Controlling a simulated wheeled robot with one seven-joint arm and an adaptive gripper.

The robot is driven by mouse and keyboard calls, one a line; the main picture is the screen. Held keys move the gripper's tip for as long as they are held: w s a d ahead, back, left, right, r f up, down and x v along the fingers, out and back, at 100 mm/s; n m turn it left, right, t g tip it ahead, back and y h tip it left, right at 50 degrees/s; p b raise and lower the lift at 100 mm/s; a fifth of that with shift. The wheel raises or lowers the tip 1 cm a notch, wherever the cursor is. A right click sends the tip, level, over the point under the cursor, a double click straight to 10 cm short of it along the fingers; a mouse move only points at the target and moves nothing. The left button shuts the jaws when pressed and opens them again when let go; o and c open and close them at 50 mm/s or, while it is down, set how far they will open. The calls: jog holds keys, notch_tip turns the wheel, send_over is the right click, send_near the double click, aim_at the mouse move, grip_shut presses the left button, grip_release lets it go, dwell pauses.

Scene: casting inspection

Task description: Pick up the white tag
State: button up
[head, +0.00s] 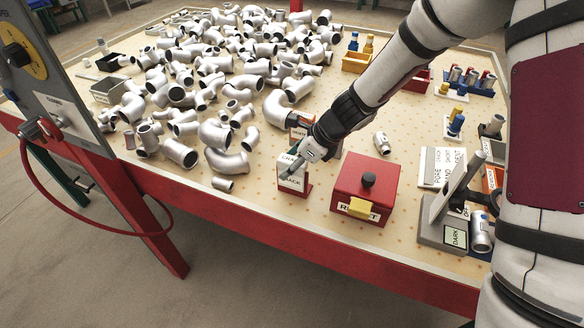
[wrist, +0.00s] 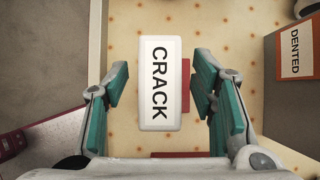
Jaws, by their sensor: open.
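The white tag (wrist: 160,108), a rounded block with CRACK printed on it, lies between my open fingers in the wrist view. My gripper (wrist: 161,84) has a teal-padded finger on each side, with gaps to the tag. In the head view the white tag (head: 288,164) is on a small red stand (head: 291,192) near the table's front edge, partly covered by my gripper (head: 303,164). A red part of the stand shows along the tag's right side in the wrist view. Whether a finger touches the tag is hard to tell in the head view.
A holder marked DENTED (wrist: 296,52) is at the right in the wrist view. Many silver pipe elbows (head: 180,95) crowd the table's left and back.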

jog(key=c, duration=1.1)
jog(key=shift+c, duration=0.2)
notch_tip(320, 180, up, 10)
jog(key=shift+r+p, duration=0.1)
jog(key=shift+p, duration=0.4)
